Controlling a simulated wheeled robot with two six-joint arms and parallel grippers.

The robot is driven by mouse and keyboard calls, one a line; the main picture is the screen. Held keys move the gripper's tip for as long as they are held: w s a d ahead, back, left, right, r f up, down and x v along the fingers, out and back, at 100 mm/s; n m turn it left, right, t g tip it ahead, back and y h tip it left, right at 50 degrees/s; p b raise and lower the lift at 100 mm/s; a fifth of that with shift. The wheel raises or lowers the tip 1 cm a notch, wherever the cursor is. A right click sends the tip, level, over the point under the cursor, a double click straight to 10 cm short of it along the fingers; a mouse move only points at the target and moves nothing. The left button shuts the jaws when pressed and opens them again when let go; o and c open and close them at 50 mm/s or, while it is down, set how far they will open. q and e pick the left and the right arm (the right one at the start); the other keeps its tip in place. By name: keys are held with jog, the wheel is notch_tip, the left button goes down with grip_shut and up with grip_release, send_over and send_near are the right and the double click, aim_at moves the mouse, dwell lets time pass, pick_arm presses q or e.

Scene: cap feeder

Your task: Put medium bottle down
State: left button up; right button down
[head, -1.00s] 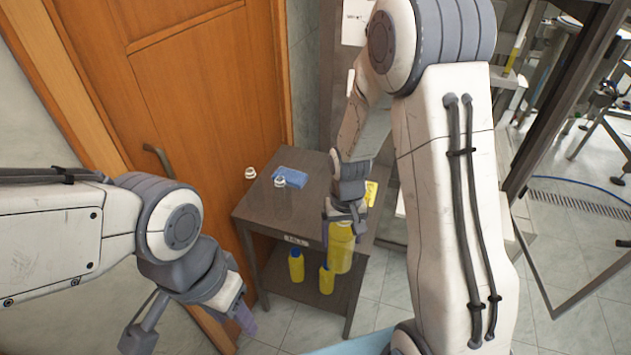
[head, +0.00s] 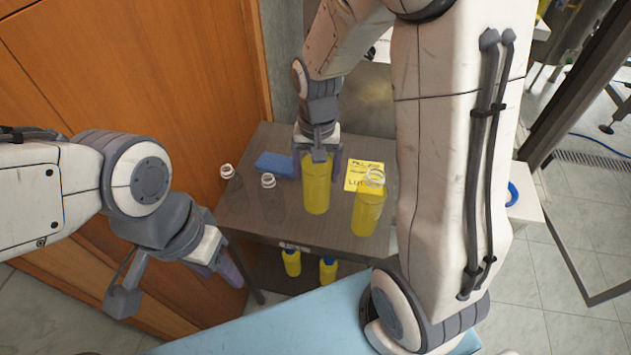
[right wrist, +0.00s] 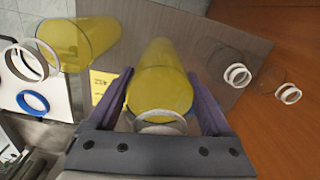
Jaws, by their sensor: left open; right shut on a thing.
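My right gripper (head: 318,158) is shut on the yellow medium bottle (head: 316,190), gripped near its top. The bottle hangs upright over the middle of the dark tabletop; I cannot tell whether its base touches. In the right wrist view the bottle (right wrist: 160,80) sits between the two fingers (right wrist: 160,105). My left gripper (head: 178,285) is open and empty, left of the table and clear of it.
A second yellow bottle (head: 367,212) stands to the right, near a yellow card (head: 364,176). Two clear bottles with white necks (head: 228,173) (head: 268,181) and a blue block (head: 276,164) are on the left of the table (head: 240,222). Yellow bottles (head: 291,262) stand on the lower shelf.

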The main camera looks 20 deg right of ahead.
aim_at(317, 187)
jog(key=shift+f, duration=2.4)
grip_release()
jog(key=shift+s+f, duration=0.1)
jog(key=shift+r, duration=0.6)
notch_tip(317, 187, up, 10)
jog(key=shift+r+p, duration=0.25)
jog(key=shift+p, duration=0.15)
jog(key=shift+r, duration=0.25)
jog(key=s+a+n+y, duration=0.1)
jog(key=s+a+n, duration=1.1)
jog(key=s, duration=0.6)
jog(key=shift+a+r, duration=0.4)
